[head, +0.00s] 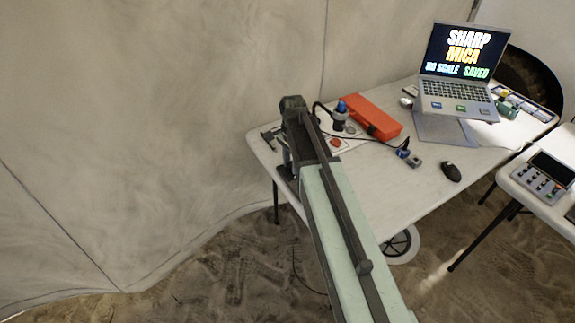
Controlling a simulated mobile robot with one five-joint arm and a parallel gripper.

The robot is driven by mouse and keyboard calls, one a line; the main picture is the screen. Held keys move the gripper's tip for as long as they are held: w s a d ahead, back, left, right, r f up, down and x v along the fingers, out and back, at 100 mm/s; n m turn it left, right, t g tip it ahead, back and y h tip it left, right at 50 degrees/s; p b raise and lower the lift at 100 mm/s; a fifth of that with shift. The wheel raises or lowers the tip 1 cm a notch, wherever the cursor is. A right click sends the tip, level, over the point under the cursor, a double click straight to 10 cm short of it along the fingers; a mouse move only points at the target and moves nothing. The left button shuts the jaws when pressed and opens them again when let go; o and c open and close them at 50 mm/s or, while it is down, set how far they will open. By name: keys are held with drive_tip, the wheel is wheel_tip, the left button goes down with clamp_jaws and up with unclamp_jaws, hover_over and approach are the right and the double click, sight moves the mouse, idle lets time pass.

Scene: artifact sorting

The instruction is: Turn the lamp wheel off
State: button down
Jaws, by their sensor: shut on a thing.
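My arm reaches from the bottom of the head view to the left end of the white table (395,196). My gripper (285,168) points down at that end and is mostly hidden behind my arm. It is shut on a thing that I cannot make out. I cannot pick out the lamp wheel for sure. A dark, thin-edged part (268,136) shows just left of my wrist, low over the table. A blue-topped device (341,112) with a dark curved cable stands right of my wrist. A red round piece (335,143) lies on a pale plate beside it.
An orange case (372,117) lies behind the blue-topped device. A small blue and grey item (409,157) and a black mouse (451,172) lie farther right. A laptop (458,80) stands raised at the back right. A second table (525,197) holds a button panel (541,178). A tent wall is at left.

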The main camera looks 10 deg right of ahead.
drive_tip(key=n, duration=0.3)
drive_tip(key=d+n, duration=0.1)
drive_tip(key=n, duration=0.3)
drive_tip(key=shift+s, duration=0.1)
drive_tip(key=n, duration=0.6)
drive_tip(key=shift+n, duration=0.3)
drive_tip(key=n, duration=0.6)
drive_tip(key=shift+a, duration=0.1)
drive_tip(key=n, duration=0.4)
drive_tip(key=shift+a, duration=0.15)
drive_tip(key=shift+n, duration=1.3)
drive_tip(key=c, duration=0.9)
unclamp_jaws()
drive_tip(key=shift+a, duration=0.15)
drive_tip(key=shift+c, duration=0.2)
